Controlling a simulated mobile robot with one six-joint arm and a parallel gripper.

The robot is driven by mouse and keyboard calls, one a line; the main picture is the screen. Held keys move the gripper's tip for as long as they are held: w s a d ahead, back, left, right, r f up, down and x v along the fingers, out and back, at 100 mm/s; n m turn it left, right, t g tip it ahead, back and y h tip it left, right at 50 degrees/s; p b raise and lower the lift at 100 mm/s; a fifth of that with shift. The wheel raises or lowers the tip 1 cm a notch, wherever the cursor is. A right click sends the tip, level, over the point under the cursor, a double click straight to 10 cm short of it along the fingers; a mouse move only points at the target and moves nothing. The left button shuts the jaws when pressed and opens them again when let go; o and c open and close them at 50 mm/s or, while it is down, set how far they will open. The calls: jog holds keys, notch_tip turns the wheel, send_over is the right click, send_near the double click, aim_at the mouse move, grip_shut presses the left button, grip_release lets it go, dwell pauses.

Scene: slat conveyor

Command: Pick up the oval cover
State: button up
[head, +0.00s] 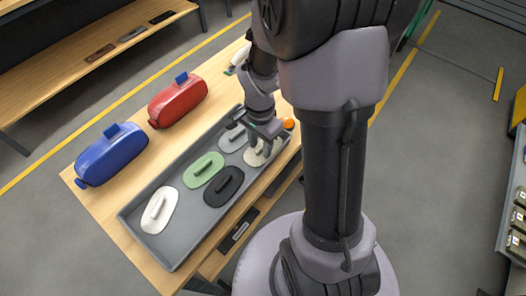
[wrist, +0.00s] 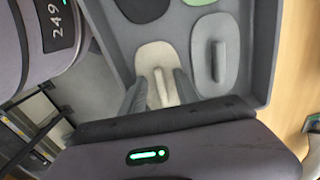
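Several flat covers with raised bar handles lie in a grey tray (head: 160,249): white (head: 154,217), green (head: 197,175), black (head: 217,193), grey (head: 229,145) and cream (head: 252,159). All have rounded outlines; which is meant by the oval cover I cannot tell. My gripper (wrist: 160,82) is over the cream cover (wrist: 150,55). Its dark fingers stand open on either side of that cover's handle, with gaps visible. My gripper partly hides the cream cover in the head view (head: 262,136). In the wrist view, the grey cover (wrist: 230,45) lies just right of it.
A blue case (head: 110,156) and a red case (head: 177,102) stand on the wooden table (head: 90,192) left of the tray. An orange round thing (head: 288,123) is near the tray's far right end. The tray's raised walls surround the covers.

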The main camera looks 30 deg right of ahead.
jog(key=shift+r, duration=0.15)
jog(key=shift+c, duration=0.7)
grip_shut()
